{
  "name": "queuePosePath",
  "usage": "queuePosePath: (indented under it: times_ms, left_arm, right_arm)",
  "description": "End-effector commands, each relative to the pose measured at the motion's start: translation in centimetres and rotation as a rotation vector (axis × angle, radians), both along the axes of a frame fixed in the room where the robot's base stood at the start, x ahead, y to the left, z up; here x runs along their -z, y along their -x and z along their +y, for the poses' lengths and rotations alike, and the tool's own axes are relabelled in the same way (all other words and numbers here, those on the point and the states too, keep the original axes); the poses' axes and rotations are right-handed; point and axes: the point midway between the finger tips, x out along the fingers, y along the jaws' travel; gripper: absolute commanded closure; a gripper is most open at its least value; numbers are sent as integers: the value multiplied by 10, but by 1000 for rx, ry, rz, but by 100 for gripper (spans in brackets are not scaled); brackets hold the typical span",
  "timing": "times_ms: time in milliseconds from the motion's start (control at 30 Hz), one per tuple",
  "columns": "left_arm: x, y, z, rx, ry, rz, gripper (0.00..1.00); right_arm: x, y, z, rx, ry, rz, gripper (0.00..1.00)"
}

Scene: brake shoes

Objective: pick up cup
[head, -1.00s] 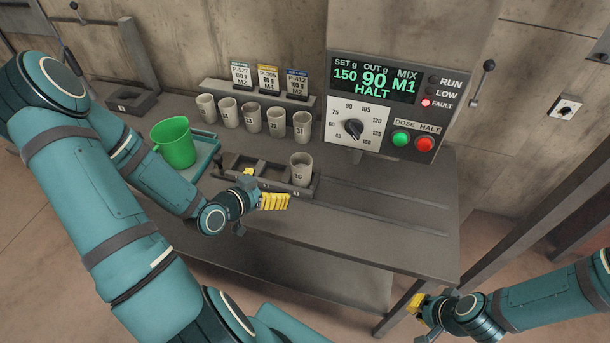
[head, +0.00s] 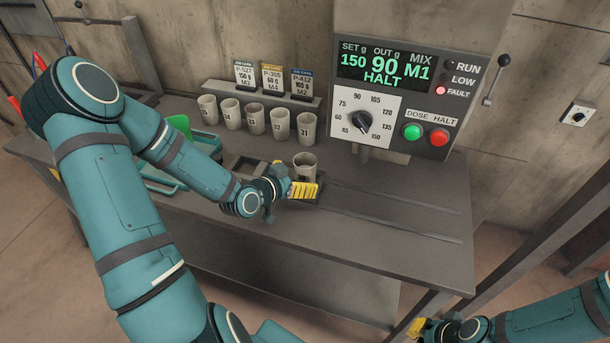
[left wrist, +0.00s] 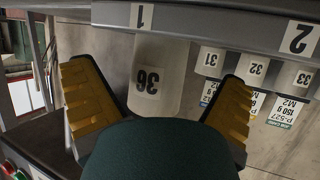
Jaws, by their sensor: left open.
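A beige cup labelled 36 (left wrist: 158,75) stands in the right-hand slot of the low dark rack (head: 235,160); it also shows in the head view (head: 304,163). My left gripper (head: 308,190), with yellow ribbed fingers, is right in front of this cup. In the left wrist view, which is upside down, the cup is between the two spread fingers of the left gripper (left wrist: 160,95), with a gap visible on both sides. The cup's lower front is partly hidden in the head view. My right gripper (head: 417,328) is low at the bottom, away from the bench.
Several more numbered cups (head: 256,119) stand in a row behind, below job cards (head: 272,76). A control box (head: 405,90) reads HALT. The bench top (head: 390,215) is clear at right.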

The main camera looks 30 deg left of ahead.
Motion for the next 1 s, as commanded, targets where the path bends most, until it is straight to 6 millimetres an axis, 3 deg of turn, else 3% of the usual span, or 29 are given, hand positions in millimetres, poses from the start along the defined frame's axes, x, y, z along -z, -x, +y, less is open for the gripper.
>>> queuePosePath:
  times_ms: [200, 500, 567, 733, 1000]
  left_arm:
    - [13, -26, -5, 2, 1, -2, 2]
    - [14, -30, -6, 1, 0, -1, 2]
    - [14, -30, -6, 1, 0, -1, 20]
    - [14, -30, -5, 1, 0, -1, 79]
    - [14, -30, -5, 0, -1, -2, 83]
  right_arm:
    - [5, 2, 0, -2, 0, 3, 100]
    - [5, 2, 0, -3, 0, 4, 100]
    - [5, 2, 0, -3, 0, 4, 100]
    - [5, 2, 0, -3, 0, 4, 100]
    - [5, 2, 0, -3, 0, 4, 100]
